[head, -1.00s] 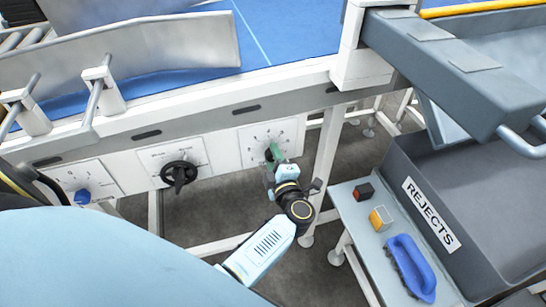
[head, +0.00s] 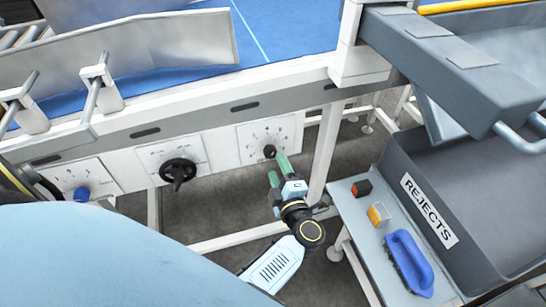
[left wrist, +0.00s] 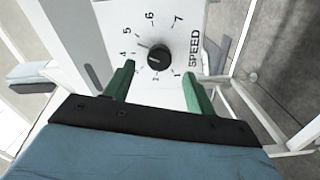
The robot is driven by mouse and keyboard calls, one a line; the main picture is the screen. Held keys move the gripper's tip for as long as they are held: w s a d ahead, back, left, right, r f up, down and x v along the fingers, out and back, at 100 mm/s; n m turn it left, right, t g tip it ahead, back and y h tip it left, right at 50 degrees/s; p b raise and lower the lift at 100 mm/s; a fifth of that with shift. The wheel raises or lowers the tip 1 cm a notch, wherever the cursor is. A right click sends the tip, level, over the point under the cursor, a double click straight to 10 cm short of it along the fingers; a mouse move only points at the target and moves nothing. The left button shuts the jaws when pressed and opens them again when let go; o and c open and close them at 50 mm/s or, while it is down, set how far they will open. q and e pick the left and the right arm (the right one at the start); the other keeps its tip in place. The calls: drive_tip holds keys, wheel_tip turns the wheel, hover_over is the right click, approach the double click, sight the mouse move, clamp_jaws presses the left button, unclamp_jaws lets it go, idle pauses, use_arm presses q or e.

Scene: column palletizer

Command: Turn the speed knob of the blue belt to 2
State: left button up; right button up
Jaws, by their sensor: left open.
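The speed knob (head: 269,152) is a small black knob on a white dial plate (head: 285,133) under the blue belt (head: 285,30). In the left wrist view the knob (left wrist: 159,57) is ringed by numbers, with 4, 5, 6, 7 and the word SPEED readable. I cannot tell for sure which number its pointer faces. My left gripper (head: 278,168) has green fingers and is open, just short of the knob. In the left wrist view the gripper (left wrist: 160,82) has its fingertips apart, with the knob beyond the gap between them. My right gripper is not in view.
A black rotary switch (head: 178,172) and a blue knob (head: 82,194) sit on plates to the left. A frame leg (head: 325,150) stands right of the dial. A side shelf holds a red-black block (head: 362,188), a yellow block (head: 378,214) and a blue brush (head: 410,262) beside the REJECTS bin (head: 470,190).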

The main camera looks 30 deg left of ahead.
use_arm(q)
drive_tip(key=v, duration=0.7)
drive_tip(key=shift+d, duration=0.15)
drive_tip(key=shift+s+f, duration=0.1)
drive_tip(key=shift+s, duration=0.05)
